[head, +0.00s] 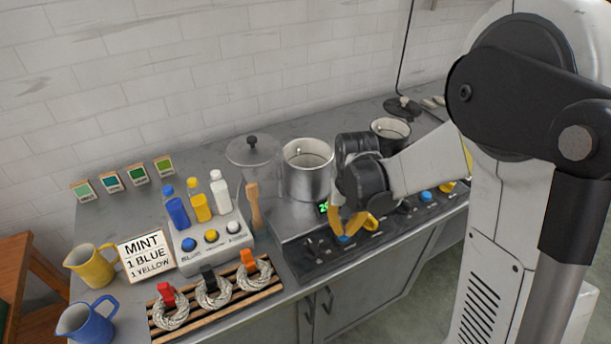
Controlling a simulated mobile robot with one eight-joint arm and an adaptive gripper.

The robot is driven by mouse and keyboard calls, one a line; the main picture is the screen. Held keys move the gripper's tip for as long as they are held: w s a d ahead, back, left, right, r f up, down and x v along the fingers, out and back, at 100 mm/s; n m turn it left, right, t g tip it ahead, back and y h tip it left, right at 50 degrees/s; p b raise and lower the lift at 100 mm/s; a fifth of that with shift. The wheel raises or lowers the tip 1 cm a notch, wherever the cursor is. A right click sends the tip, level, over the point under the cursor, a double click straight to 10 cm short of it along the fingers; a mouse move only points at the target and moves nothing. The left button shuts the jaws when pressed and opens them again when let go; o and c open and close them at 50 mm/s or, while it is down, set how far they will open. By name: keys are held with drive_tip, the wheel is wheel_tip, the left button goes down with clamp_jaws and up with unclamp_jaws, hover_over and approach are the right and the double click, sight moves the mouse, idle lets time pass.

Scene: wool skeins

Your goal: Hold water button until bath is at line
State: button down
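The near bath is a steel pot (305,184) on a dark control unit. Its inside is pale; I cannot make out a water level or a line. A blue button (343,240) sits on the unit's front panel (318,256), below the pot and to its right. My gripper (346,232) points down with its yellow fingertips right at this button, partly covering it. Whether they press it is too small to tell. A green display (323,207), partly hidden by my gripper, begins with "2".
A second pot (390,130) and another blue button (426,196) are to the right. A glass lid (253,152), wooden-handled tool (254,205), dye bottles (199,206), recipe card (145,257), skein rack (215,302) and jugs (90,265) stand left.

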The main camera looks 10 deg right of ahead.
drive_tip(key=shift+f+b, duration=0.7)
drive_tip(key=shift+f, duration=0.2)
idle(7.1)
